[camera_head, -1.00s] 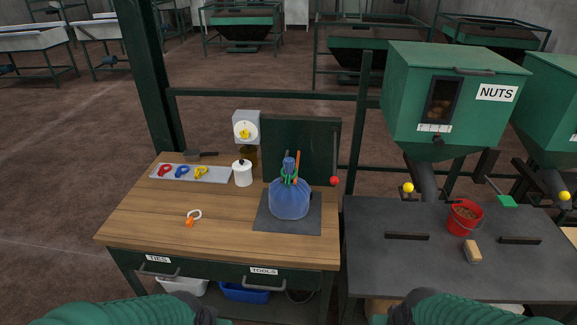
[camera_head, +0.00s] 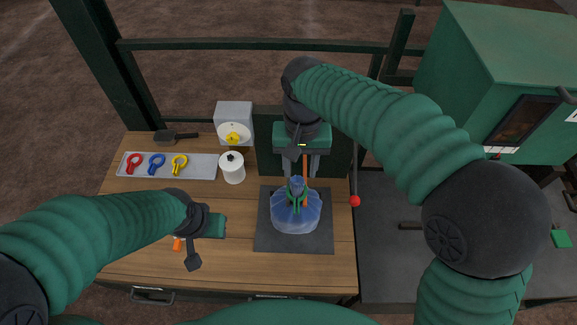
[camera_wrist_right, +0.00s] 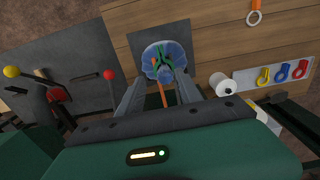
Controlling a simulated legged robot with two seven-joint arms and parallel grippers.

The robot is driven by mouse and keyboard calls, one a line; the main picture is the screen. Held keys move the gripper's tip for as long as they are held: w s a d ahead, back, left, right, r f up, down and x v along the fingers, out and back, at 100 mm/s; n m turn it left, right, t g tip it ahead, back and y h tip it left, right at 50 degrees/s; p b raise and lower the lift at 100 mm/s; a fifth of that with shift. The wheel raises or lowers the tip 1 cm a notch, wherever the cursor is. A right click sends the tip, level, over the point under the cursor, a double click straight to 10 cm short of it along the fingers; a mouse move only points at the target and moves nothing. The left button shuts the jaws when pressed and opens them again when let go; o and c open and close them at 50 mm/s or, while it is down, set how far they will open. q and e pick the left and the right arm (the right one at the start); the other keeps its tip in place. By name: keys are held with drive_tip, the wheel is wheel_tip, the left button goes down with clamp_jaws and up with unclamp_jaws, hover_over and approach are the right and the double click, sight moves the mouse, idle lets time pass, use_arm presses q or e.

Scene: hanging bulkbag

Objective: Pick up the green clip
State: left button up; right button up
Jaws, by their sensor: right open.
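The green clip (camera_head: 297,196) is around the gathered neck of the blue bag (camera_head: 295,215), which sits upright on a dark mat (camera_head: 265,240). In the right wrist view the green clip (camera_wrist_right: 160,66) shows at the top of the blue bag (camera_wrist_right: 177,54). My right gripper (camera_head: 298,174) is open, just behind and above the bag's neck, its fingers pointing down on either side of it. I cannot tell whether they touch it.
An orange stick (camera_head: 305,180) stands close beside the neck. A red knob (camera_head: 355,201) is to the right.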

drive_tip(key=p, duration=0.1)
hover_over(296, 206)
drive_tip(key=f, duration=0.7)
drive_tip(key=w+f, duration=0.1)
drive_tip(key=f, duration=0.3)
drive_tip(key=shift+d+f, duration=0.35)
drive_tip(key=shift+d, duration=0.05)
drive_tip(key=f, duration=0.1)
drive_tip(key=s+f+p, duration=0.1)
drive_tip(key=f, duration=0.1)
drive_tip(key=a+f, duration=0.1)
drive_tip(key=shift+s+f+p, duration=0.15)
drive_tip(key=shift+f+p, duration=0.1)
drive_tip(key=shift+p, duration=0.05)
drive_tip(key=shift+d+f, duration=0.15)
drive_tip(key=shift+d, duration=0.15)
drive_tip(key=shift+c, duration=0.8)
drive_tip(key=c, duration=0.5)
drive_tip(key=shift+c, duration=1)
use_arm(q)
drive_tip(key=v, duration=0.3)
drive_tip(key=shift+d+r, duration=0.1)
drive_tip(key=shift+d, duration=0.2)
use_arm(e)
drive_tip(key=shift+a, duration=0.25)
clamp_jaws()
